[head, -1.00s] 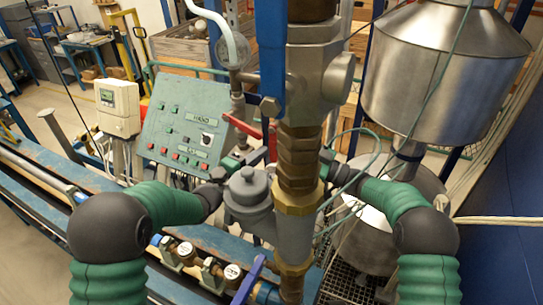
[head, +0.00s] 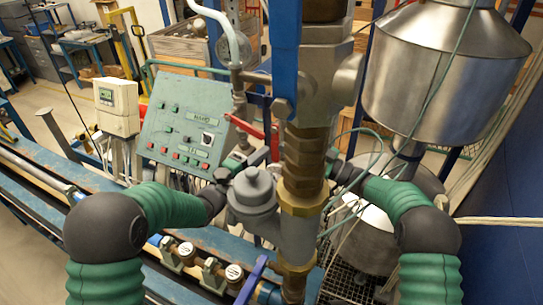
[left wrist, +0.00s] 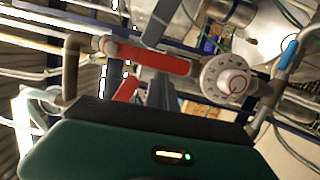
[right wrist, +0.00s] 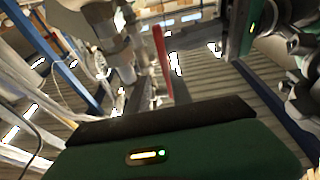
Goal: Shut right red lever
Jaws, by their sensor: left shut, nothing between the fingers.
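A red lever (head: 244,127) slants beside the thick vertical pipe in the head view, with a second red piece (head: 275,143) just right of it. In the left wrist view a red lever (left wrist: 150,58) lies nearly level, with a red piece (left wrist: 125,90) below it. My left gripper (head: 260,156) is shut and empty, close below the red parts. In the right wrist view a red lever (right wrist: 162,50) stands nearly upright ahead of my right gripper (right wrist: 176,88). The pipe mostly hides that gripper in the head view, and its jaw state is unclear.
The brass-fitted pipe (head: 303,165) stands between my arms, with a blue handle (head: 286,50) above. A green control panel (head: 185,130) is behind left. A steel tank (head: 440,75) and thin cables are at right. A white dial (left wrist: 225,78) is near the left gripper.

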